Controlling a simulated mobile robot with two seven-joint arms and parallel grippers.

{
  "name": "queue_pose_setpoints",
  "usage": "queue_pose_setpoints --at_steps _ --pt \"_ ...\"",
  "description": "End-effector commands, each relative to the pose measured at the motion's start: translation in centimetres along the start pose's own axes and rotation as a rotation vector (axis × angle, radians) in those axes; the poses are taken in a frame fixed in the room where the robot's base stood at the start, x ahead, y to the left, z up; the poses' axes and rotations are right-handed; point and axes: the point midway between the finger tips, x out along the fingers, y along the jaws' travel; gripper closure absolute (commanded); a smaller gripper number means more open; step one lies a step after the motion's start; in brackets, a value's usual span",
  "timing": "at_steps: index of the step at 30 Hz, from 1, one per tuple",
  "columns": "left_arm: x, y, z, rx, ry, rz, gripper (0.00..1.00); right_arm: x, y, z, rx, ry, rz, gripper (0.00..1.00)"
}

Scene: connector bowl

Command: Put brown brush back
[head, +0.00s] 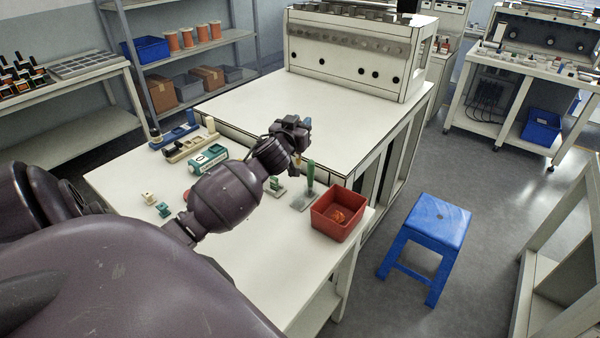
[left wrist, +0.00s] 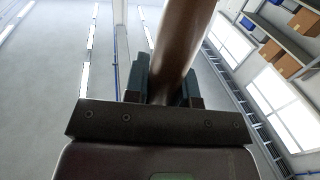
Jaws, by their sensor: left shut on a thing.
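My left gripper (head: 293,133) is over the far right part of the white table, near its back edge. In the left wrist view its two dark blue fingers (left wrist: 163,88) are shut on the brown brush (left wrist: 183,40), whose smooth brown handle runs up out of the picture. The brush's other end is hidden there. In the head view the gripper mostly hides the brush. A green upright piece (head: 310,178) stands on a grey plate (head: 303,201) just below and right of the gripper. My right gripper is not in view.
A red bin (head: 325,222) with an orange thing inside stands at the table's right corner. Teal and white connectors (head: 208,158) and a blue-based piece (head: 175,136) lie left of my arm. A blue stool (head: 438,218) stands on the floor at right.

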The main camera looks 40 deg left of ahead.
Motion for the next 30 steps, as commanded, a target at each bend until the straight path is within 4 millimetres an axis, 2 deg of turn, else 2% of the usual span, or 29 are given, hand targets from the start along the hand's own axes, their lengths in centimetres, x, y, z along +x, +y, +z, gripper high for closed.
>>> queue_pose_setpoints --at_steps 1,13,17,23,30 --pt "0.0 0.0 1.5 -0.002 -0.005 -0.002 1.0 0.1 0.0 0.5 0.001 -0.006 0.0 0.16" --pt "0.1 0.1 10.1 -0.002 -0.003 -0.001 1.0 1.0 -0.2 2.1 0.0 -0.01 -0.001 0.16" --pt "0.1 0.1 11.7 -0.001 -0.002 0.0 1.0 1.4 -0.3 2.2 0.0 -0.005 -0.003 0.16" --pt "0.1 0.1 12.8 -0.001 0.001 0.001 1.0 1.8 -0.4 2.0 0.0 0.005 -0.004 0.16" --pt "0.1 0.1 16.2 -0.001 -0.002 0.0 1.0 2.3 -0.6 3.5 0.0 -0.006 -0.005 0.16"
